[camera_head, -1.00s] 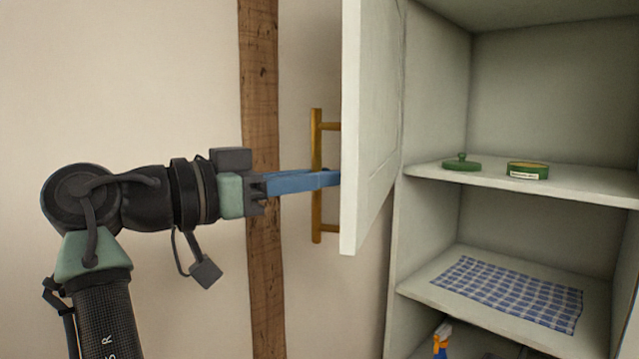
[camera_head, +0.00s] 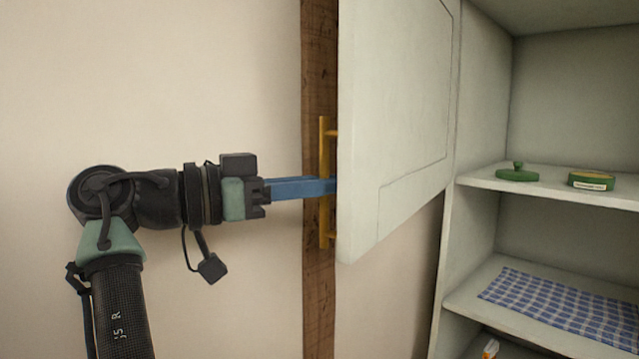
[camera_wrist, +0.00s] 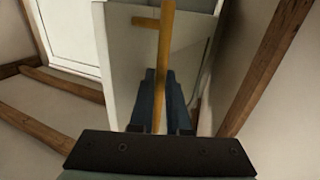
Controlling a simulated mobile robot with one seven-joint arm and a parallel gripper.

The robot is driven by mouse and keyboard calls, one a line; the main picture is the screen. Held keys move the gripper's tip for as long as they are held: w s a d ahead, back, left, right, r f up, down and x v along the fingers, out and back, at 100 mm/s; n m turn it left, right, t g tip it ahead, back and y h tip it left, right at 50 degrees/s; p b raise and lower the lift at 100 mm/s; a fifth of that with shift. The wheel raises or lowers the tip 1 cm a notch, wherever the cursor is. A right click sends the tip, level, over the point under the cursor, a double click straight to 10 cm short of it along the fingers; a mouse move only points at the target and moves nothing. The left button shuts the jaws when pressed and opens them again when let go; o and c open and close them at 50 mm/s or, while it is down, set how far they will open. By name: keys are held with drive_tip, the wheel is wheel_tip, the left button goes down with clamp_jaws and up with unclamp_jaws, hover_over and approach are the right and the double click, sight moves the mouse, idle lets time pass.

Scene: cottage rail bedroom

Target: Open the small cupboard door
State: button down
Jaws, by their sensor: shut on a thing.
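The cupboard door (camera_head: 400,120) is pale grey-green and stands wide open, swung out to the left of the cupboard (camera_head: 452,240). Its long yellow bar handle (camera_head: 324,155) is upright on the door's outer face. My gripper (camera_head: 328,187) reaches in from the left with blue fingers at the handle's middle; the fingertips are partly hidden behind the door edge. In the wrist view, the handle (camera_wrist: 163,60) runs between the two blue fingers (camera_wrist: 158,100), and they are shut on it.
On the cupboard's upper shelf are a green lid (camera_head: 517,173) and a green tin (camera_head: 591,180). A blue checked cloth (camera_head: 565,305) lies on the shelf below. A brown wooden post (camera_head: 319,290) stands against the plain wall behind the door.

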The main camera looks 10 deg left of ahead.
drive_tip(key=shift+d+r, duration=0.1)
drive_tip(key=c, duration=0.9)
unclamp_jaws()
drive_tip(key=shift+w, duration=0.1)
drive_tip(key=b+v, duration=0.3)
drive_tip(key=v, duration=0.9)
drive_tip(key=shift+b, duration=0.35)
